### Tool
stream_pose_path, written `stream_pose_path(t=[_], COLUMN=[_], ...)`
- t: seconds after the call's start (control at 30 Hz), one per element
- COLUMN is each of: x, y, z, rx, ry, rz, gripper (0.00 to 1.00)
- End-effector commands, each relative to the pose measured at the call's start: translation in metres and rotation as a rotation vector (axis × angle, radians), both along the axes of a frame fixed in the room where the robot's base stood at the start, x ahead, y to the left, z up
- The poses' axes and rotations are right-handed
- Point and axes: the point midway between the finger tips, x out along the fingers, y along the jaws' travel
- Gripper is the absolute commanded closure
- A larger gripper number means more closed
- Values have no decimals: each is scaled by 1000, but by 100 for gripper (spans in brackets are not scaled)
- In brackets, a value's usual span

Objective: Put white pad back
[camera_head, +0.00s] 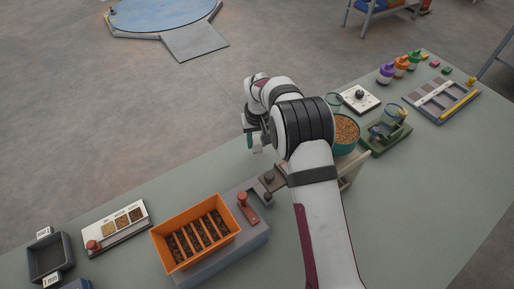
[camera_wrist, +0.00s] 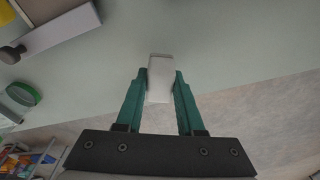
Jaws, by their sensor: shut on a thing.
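The white pad (camera_wrist: 160,84) is a small pale block in the wrist view. My gripper (camera_wrist: 161,88) is shut on it, with one teal finger on each side. Behind the pad, the wrist view shows the grey-green table top and, lower down, the floor. In the head view my gripper (camera_head: 252,140) is beyond the arm's dark ringed joint, near the table's far edge. The pad cannot be made out clearly there, and my arm hides part of the table.
An orange bin (camera_head: 197,236) with slots stands front left, beside a sample board (camera_head: 117,228). To the right are a bowl of grain (camera_head: 346,132), a green stand (camera_head: 386,136), several coloured bottles (camera_head: 401,65) and a grey compartment tray (camera_head: 441,97). The left-middle table is clear.

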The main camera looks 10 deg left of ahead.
Motion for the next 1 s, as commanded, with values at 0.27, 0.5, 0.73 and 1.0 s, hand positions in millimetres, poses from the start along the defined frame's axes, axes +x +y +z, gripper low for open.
stream_pose_path(t=[0.27,0.5,0.73,1.0], x=[0,0,0,0], y=[0,0,0,0], z=[-34,-37,-37,-32], rx=[0,-1,-1,0], ry=[0,0,0,-1], rz=[-2,-2,-2,-2], gripper=[100,100,33,33])
